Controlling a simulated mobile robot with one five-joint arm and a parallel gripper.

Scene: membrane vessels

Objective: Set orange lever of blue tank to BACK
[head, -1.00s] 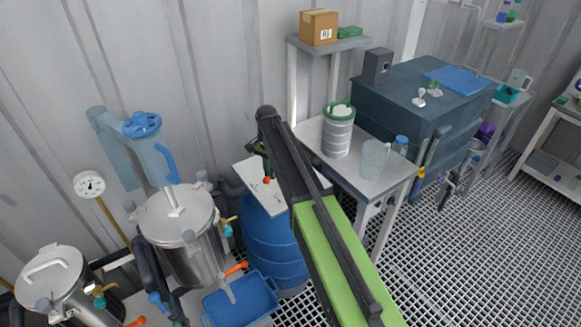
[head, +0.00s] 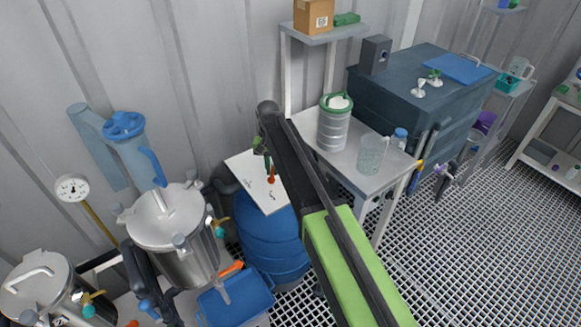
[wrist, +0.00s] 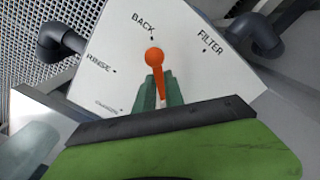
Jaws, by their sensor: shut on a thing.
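The blue tank (head: 268,241) stands left of centre in the head view, with a tilted white label plate (head: 247,172) on top. In the wrist view the plate (wrist: 125,75) reads RINSE, BACK and FILTER, plus a faint lower-left label I cannot read. The orange lever (wrist: 154,58) has its round knob just below the BACK dot and points close to it. It also shows in the head view (head: 271,180). My gripper (wrist: 160,92) has its green fingers on both sides of the lever's shaft, shut on it. My arm hides part of the plate's right side in the head view.
Steel vessels (head: 165,222) and a blue tray (head: 236,296) are left of and below the tank. A grey table (head: 352,151) with a canister (head: 334,124) and glass jug (head: 372,153) stands to the right. Dark pipes (wrist: 258,35) flank the plate. Grating floor (head: 455,240) is open at right.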

